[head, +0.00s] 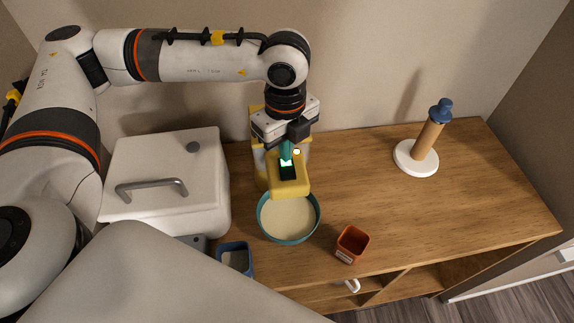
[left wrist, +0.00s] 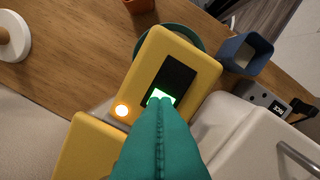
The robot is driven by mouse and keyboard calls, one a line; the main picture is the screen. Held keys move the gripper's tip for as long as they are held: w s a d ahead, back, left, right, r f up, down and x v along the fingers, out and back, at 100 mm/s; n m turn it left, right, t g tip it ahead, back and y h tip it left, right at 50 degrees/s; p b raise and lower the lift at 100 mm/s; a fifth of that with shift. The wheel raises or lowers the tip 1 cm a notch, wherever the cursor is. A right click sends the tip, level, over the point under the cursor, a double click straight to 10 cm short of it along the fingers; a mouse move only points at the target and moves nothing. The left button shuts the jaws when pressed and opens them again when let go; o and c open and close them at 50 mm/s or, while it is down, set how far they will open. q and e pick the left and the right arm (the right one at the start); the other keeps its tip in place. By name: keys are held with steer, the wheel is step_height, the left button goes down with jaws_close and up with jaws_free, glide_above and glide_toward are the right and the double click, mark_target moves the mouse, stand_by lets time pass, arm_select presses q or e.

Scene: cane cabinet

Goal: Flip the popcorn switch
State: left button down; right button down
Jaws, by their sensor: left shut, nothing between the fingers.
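The yellow popcorn machine (head: 291,188) stands on the wooden cabinet top, with a teal bowl (head: 262,222) under its front. Its top carries a black switch plate (head: 288,174) with a green lit part. My right gripper is out of view.
A white lidded box (head: 165,207) with a grey handle stands left of the machine. A blue cup (head: 248,262) and an orange cup (head: 352,245) stand near the front edge. A wooden post on a white base (head: 416,160) stands at right. The wood between is clear.

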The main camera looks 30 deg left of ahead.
arm_select(q)
steer(key=shift+f+b, duration=0.5)
steer(key=shift+f, duration=0.05)
steer(key=shift+r, duration=0.1)
steer(key=shift+r+p, duration=1.6)
steer(key=shift+r, duration=1.9)
